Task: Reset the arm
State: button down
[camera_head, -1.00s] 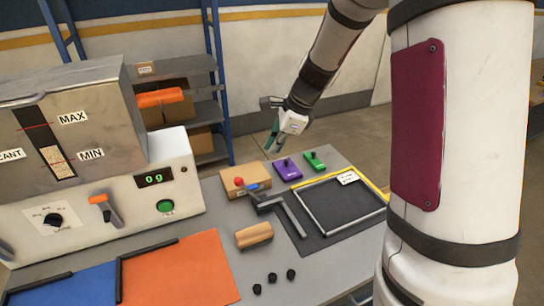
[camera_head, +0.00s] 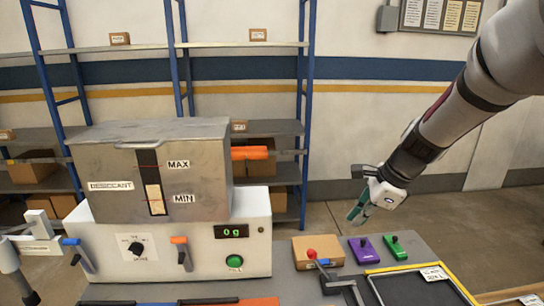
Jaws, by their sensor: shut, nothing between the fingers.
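My gripper (camera_head: 359,213) hangs at the end of my arm on the right side of the head view. Its fingers point down and are shut, with nothing between them. It is in the air, and in the picture it shows above the purple box (camera_head: 364,249) and the green box (camera_head: 394,245) on the bench. The arm comes in from the upper right, bent down toward the bench.
A wooden box with a red knob (camera_head: 311,254) and a yellow-edged black tray (camera_head: 410,287) lie on the bench. Shelves (camera_head: 290,170) stand behind; floor at right is clear.

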jog(key=s+a+r+n, duration=0.5)
jog(key=s+r+n, duration=0.3)
jog(key=s+n, duration=0.15)
jog(key=s+a+r+n+t+h, duration=0.1)
jog(key=s+r+n+t+h, duration=0.1)
jog(key=s+n, duration=1)
jog(key=shift+s+r+h, duration=0.5)
jog(key=shift+s+h, duration=0.1)
jog(key=shift+s, duration=1.4)
